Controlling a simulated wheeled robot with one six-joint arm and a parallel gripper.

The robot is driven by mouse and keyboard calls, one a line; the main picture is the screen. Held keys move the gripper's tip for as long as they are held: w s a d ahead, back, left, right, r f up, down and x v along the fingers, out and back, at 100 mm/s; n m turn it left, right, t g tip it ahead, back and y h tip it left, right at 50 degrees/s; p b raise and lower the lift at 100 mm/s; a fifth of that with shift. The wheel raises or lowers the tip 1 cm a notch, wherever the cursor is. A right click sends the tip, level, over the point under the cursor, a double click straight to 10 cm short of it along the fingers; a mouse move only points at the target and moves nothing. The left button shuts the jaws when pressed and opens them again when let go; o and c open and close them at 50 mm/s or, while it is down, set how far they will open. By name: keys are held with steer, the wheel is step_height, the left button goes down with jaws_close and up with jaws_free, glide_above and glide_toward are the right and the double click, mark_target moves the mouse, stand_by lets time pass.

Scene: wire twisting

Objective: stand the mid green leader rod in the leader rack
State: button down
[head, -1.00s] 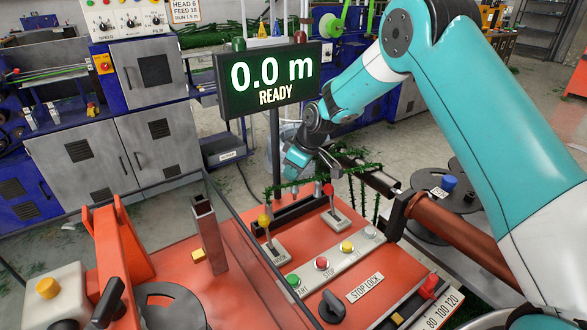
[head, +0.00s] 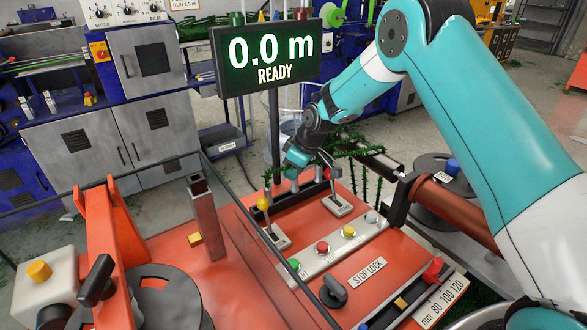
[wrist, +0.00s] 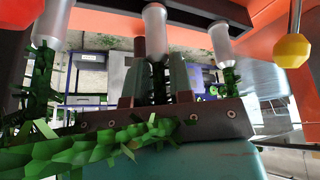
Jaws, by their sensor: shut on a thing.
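In the wrist view my gripper (wrist: 156,85) is shut on a green bristly rod (wrist: 160,92) with a pale grey end sleeve (wrist: 155,32); I take this for the mid green leader rod. Its shade is hard to judge in the shadow. Two similar rods with grey sleeves show to the left (wrist: 42,75) and right (wrist: 230,75), outside the fingers. The dark bar (wrist: 105,18) beyond the sleeves seems to be the leader rack. In the head view my gripper (head: 312,168) is over the back of the red console, by the dark rack bar (head: 290,208); its fingertips are small there.
Levers with yellow (head: 263,202) and red (head: 331,174) knobs stand close to my gripper. A green garland strand (wrist: 100,147) crosses below the fingers in the wrist view. The display post (head: 275,130) stands just left. More green strands (head: 365,180) hang at right.

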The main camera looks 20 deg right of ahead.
steer(key=shift+f, duration=0.2)
stand_by(0.5)
steer(key=c, duration=0.9)
jaws_free()
steer(key=b+v, duration=0.2)
steer(key=v, duration=1.5)
steer(key=shift+s+d+r, duration=0.1)
steer(key=shift+d+r, duration=0.1)
steer(key=s+a+r+m+g, duration=0.15)
steer(key=s+a, duration=0.25)
steer(key=s, duration=0.4)
steer(key=s+a+r+n, duration=0.1)
steer(key=s+a+r, duration=0.25)
steer(key=s, duration=1.15)
steer(key=s+a+f+m+g, duration=0.1)
steer(key=s, duration=0.5)
steer(key=s+f+m+y, duration=0.1)
steer(key=s, duration=0.5)
steer(key=shift+a+f+g, duration=0.15)
steer(key=shift+a+g, duration=0.1)
steer(key=shift+a, duration=0.1)
